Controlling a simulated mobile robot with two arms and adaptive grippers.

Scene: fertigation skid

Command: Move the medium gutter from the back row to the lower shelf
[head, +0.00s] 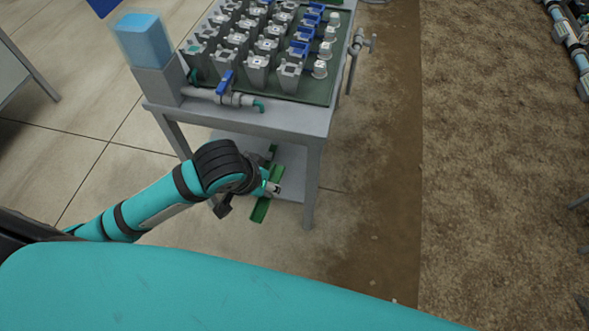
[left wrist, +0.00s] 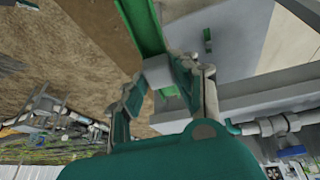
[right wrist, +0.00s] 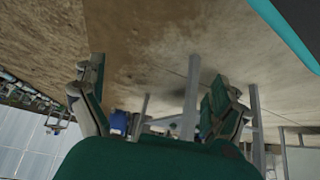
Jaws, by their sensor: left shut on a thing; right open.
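My left gripper (head: 268,186) is at the front of the lower shelf (head: 292,165), under the table top. It is shut on a green gutter (head: 260,211), whose near end sticks out past the shelf's front edge. In the left wrist view the fingers (left wrist: 160,76) close on a grey block on this green gutter (left wrist: 143,24). I cannot tell whether the gutter touches the shelf. A small green piece (left wrist: 207,38) shows on a grey surface beside it. My right gripper (right wrist: 158,92) is open and empty in the right wrist view, and is outside the head view.
The table top carries a green tray (head: 318,97) with rows of grey pots and several blue-topped ones. A blue tank (head: 144,38) and a pipe with a blue-handled valve (head: 225,84) stand at its front left. Table legs (head: 312,190) flank the shelf. Floor right of it is clear.

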